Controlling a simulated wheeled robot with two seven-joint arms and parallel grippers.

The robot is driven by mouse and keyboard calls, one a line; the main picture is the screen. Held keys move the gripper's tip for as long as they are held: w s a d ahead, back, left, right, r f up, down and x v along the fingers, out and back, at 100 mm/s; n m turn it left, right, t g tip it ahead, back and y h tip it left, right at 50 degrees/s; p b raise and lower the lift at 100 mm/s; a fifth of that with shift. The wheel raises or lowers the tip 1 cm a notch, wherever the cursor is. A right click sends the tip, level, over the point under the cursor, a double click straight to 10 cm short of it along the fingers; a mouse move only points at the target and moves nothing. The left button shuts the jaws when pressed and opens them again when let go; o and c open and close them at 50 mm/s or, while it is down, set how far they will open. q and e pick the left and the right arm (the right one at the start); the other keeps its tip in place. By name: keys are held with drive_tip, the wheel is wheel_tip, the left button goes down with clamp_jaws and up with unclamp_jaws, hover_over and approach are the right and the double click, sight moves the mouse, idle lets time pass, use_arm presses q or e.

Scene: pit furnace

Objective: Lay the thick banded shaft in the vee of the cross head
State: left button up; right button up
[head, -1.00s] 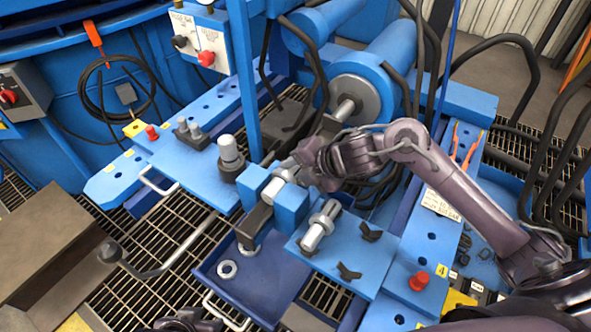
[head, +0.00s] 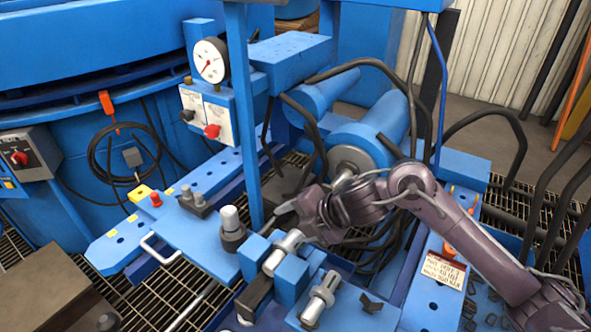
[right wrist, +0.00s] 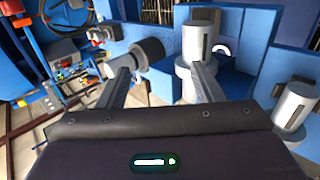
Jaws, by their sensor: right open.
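One grey banded shaft (head: 287,243) lies between two blue blocks (head: 292,277), over a dark bar (head: 254,298); these look like the cross head, but its vee is hidden. A second grey banded shaft (head: 322,296) lies on the blue plate in front. I cannot tell surely which is the thicker. My right gripper (head: 284,211) is open and empty, just beyond and above the first shaft's far end. In the right wrist view the fingers (right wrist: 162,80) stand apart; the first shaft (right wrist: 196,45) shows beyond the right finger, the second (right wrist: 294,106) farther right. My left gripper is out of view.
A black-based silver post (head: 231,228) stands left of the blocks. A blue upright post (head: 246,120) rises close behind it. The blue cylinder with its grey flange (head: 355,160) and black hoses crowd the back. A dark vee rest (head: 372,303) on the plate is empty.

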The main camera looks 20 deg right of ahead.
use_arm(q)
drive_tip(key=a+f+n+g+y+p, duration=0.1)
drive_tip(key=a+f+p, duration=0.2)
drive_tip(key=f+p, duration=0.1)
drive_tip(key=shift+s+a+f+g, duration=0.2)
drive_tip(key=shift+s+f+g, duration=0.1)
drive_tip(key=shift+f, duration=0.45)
use_arm(e)
wheel_tip(320, 180, up, 13)
drive_tip(key=shift+r, duration=0.2)
